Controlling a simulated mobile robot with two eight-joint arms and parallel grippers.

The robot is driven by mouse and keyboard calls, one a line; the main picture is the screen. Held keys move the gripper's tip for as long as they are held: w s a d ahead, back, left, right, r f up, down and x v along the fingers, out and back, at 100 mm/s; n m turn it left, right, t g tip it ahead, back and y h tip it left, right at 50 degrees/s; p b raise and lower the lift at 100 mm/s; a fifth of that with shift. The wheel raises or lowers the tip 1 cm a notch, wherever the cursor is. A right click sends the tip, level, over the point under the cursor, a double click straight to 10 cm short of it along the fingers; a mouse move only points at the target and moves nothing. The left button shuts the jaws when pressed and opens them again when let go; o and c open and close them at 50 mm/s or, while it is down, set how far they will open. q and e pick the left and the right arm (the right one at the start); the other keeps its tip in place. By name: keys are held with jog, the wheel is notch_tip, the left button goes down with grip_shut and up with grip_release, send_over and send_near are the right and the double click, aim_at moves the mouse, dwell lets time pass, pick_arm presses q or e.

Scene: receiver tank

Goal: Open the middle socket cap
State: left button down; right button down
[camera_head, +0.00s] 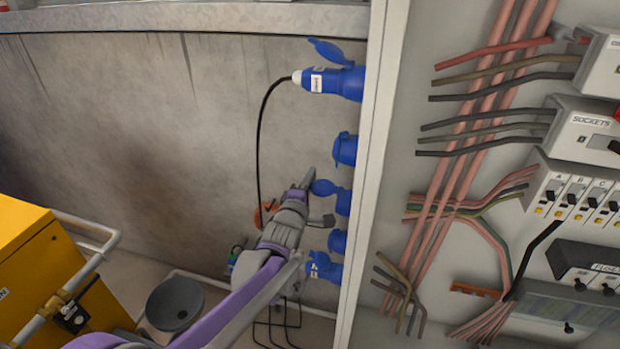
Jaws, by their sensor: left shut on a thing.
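A column of blue sockets runs down the cabinet's left side. The middle socket (343,202) is third from the top. Its blue cap (324,187) sticks out to the left, looking swung away from the socket mouth. My left gripper (316,200) reaches up from below, with one finger above and one below at the cap's left side. It is shut on the cap, though the contact itself is partly hidden. My right gripper is out of view.
The top socket (347,83) holds a plug with a black cable (262,130); its cap is raised. Another socket (345,149) is just above the middle one, and two sit close below (337,242). A yellow unit (30,260) stands left. Open cabinet wiring lies right.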

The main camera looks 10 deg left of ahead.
pick_arm(q)
jog(key=shift+f+n+b, duration=0.5)
jog(key=shift+f+n, duration=0.15)
jog(key=shift+n, duration=0.25)
jog(key=c, duration=1)
grip_release()
jog(key=shift+s, duration=0.1)
jog(key=s, duration=1)
jog(key=shift+s+a, duration=0.15)
jog(key=shift+s, duration=0.15)
